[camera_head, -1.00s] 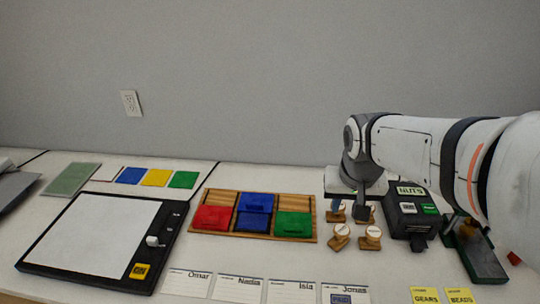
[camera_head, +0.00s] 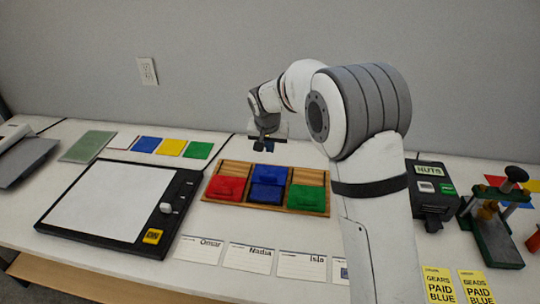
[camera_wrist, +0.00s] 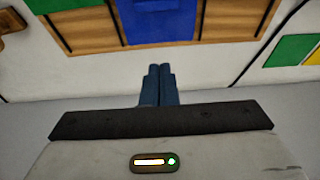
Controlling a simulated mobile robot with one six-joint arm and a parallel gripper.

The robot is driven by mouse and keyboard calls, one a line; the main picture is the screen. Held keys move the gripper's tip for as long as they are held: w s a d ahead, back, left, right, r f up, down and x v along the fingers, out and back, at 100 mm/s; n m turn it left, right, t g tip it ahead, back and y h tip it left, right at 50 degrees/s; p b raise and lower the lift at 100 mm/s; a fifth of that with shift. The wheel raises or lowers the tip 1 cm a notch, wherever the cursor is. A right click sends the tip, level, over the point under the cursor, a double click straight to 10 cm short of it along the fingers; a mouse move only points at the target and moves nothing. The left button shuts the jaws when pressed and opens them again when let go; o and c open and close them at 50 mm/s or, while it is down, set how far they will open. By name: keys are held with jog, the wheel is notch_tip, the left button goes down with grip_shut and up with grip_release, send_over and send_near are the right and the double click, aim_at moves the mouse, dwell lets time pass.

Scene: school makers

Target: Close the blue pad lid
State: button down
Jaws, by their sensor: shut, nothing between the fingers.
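A wooden tray (camera_head: 213,191) holds three coloured pads in a row. The blue pad (camera_head: 266,194) is in the middle, and its blue lid (camera_head: 270,174) shows behind it, swung back and open. The lid also shows at the top of the wrist view (camera_wrist: 160,24), reaching over the tray's back edge. My gripper (camera_head: 264,148) is shut and empty, above and just behind the lid, apart from it in the picture. Its closed fingers show in the wrist view (camera_wrist: 160,70), pointing toward the lid. The exact height gap is hard to tell.
The red pad (camera_head: 226,189) and green pad (camera_head: 307,199) sit on either side, looking closed. A black-framed board (camera_head: 100,240) is at left. Name cards (camera_head: 249,257) lie in front. A NUTS box (camera_head: 432,195) stands right. The wall is behind.

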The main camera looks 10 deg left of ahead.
aim_at(272, 166)
jog(key=p+x, duration=0.1)
jog(key=x, duration=0.8)
jog(key=shift+d, duration=0.1)
jog(key=s, duration=0.3)
jog(key=shift+s+r, duration=0.2)
jog(key=shift+r, duration=0.05)
jog(key=shift+s+f, duration=0.2)
jog(key=shift+s, duration=0.1)
jog(key=shift+s, duration=0.25)
jog(key=s+b, duration=0.5)
jog(key=s, duration=0.2)
jog(key=shift+s, duration=0.45)
jog(key=shift+f, duration=0.15)
